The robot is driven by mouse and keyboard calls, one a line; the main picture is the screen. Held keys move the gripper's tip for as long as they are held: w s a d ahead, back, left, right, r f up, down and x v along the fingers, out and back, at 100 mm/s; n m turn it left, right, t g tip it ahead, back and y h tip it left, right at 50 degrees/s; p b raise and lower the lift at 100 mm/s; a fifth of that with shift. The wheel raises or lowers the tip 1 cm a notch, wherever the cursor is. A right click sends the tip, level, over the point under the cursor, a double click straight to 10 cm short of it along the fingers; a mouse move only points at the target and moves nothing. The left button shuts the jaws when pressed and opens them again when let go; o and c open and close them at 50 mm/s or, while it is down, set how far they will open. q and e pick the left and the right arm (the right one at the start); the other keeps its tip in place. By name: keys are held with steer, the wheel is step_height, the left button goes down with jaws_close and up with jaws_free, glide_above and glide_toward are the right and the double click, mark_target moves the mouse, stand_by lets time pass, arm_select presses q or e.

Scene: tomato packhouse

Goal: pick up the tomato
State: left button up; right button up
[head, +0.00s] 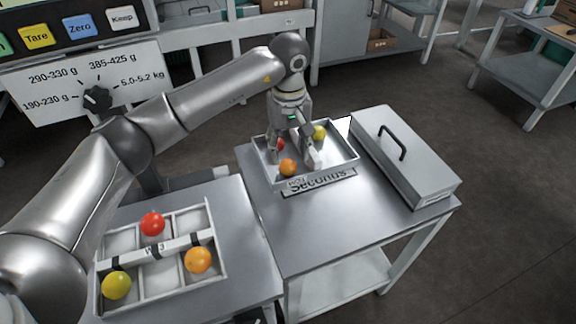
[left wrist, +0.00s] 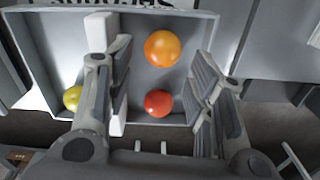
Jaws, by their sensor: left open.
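A shallow grey tray (head: 345,153) labelled Seconds holds a red tomato (head: 279,144), an orange tomato (head: 288,167) and a yellow tomato (head: 319,132). My left gripper (head: 294,158) points down into this tray, open and empty. In the left wrist view the red tomato (left wrist: 158,103) and the orange tomato (left wrist: 162,48) show in the gap between the two fingers (left wrist: 160,85). The yellow tomato (left wrist: 73,98) lies outside the left finger. In the head view the fingers partly hide the red tomato. My right gripper is not in view.
A divided tray (head: 207,220) at the front left holds red, yellow and orange tomatoes in separate compartments. A grey lidded box with a black handle (head: 415,165) stands right of the Seconds tray. A dial board (head: 60,95) stands behind my left arm. The table's front right is clear.

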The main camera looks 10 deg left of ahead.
mark_target(288, 162)
arm_select(q)
step_height(288, 162, down, 5)
steer(key=shift+s+f, duration=0.15)
steer(key=shift+f, duration=0.05)
steer(key=c, duration=0.5)
